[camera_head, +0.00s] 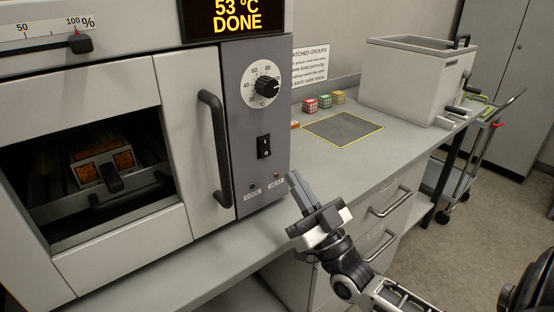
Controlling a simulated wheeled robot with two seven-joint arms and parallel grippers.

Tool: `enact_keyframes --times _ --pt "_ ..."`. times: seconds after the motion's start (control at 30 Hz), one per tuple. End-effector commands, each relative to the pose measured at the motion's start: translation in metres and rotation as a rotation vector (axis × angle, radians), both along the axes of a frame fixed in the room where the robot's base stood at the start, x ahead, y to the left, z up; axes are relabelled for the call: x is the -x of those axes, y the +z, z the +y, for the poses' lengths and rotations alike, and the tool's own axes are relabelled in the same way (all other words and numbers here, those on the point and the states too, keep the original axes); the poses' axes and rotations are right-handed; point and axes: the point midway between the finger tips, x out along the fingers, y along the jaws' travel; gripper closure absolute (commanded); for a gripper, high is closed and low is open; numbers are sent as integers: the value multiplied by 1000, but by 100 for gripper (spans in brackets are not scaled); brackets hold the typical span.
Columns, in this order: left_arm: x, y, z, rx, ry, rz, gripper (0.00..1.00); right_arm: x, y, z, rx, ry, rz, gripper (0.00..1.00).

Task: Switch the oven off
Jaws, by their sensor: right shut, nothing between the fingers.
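The oven (205,130) stands at the left, its display (235,17) reading "53 °C DONE". Its grey control panel (248,95) carries a round temperature dial (267,86) with a black knob. Below the dial is a black rocker switch (264,146) with a small white mark; I cannot tell which side is pressed. Two small indicators marked COOL and HEAT sit at the panel's bottom and look dark. My right gripper (297,182) is shut and empty, its fingertips to the lower right of the switch, seemingly not touching the panel. My left gripper is not in view.
A black vertical handle (216,148) stands out left of the panel. A slider (80,43) is at upper left, and a window shows a lattice specimen (102,165) inside. Several small cubes (324,102), a yellow-edged mat (343,128) and a grey box (408,82) are on the counter.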

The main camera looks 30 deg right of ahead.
Motion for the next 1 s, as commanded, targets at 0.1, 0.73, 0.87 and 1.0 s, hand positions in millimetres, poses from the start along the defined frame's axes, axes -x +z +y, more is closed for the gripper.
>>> enact_keyframes --times 0.1,0.73,0.87,1.0 --pt "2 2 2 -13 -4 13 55 -21 20 1 0 0 -5 100" --pt "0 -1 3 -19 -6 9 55 -61 12 5 -1 1 1 100" --pt "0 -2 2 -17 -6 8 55 -61 11 5 -2 0 -2 100" --pt "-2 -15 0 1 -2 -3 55 -65 3 5 -5 -2 -45 100"
